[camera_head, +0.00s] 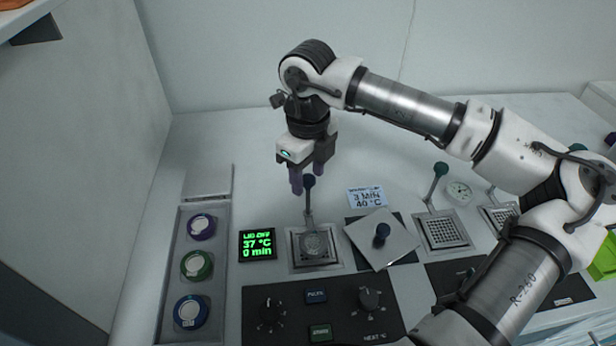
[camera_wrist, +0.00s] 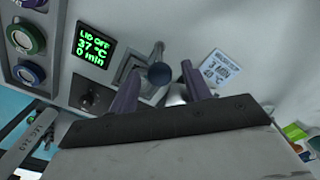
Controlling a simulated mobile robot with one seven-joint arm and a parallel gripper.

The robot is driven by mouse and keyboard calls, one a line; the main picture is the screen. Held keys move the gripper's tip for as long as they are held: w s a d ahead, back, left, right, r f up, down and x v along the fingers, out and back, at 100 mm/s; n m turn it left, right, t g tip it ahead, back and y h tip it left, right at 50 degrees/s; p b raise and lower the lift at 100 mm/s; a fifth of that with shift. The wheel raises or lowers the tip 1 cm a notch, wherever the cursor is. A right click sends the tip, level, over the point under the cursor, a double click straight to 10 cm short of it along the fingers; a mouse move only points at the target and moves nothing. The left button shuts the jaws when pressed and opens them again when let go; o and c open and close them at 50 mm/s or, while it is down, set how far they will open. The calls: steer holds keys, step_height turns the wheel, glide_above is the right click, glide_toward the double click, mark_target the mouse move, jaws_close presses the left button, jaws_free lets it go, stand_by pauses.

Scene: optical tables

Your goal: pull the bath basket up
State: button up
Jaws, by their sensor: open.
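The bath basket (camera_head: 314,245) sits low in a square metal-framed opening in the bench. Its upright handle ends in a dark blue knob (camera_head: 309,181). My gripper (camera_head: 308,186) is open, its two purple fingers pointing down close to the knob. In the wrist view the knob (camera_wrist: 160,74) shows between and just beyond the fingers (camera_wrist: 162,88). I cannot tell whether a finger touches it. The square lid (camera_head: 397,240) with a dark knob lies off the bath, to its right. The display (camera_head: 257,244) reads "LID OFF 37 °C 0 min".
A card (camera_head: 367,197) reads "3 MIN 40 °C". A control panel (camera_head: 322,312) with dials and buttons lies in front of the bath. Several round coloured-rim containers (camera_head: 197,266) stand in a tray at left. Another basket (camera_head: 443,230) with a green-knobbed handle is at right.

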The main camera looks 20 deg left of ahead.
step_height(320, 180, up, 12)
steer(key=b, duration=0.1)
steer(key=shift+r+b, duration=0.2)
steer(key=shift+b, duration=0.15)
steer(key=shift+s+f, duration=0.1)
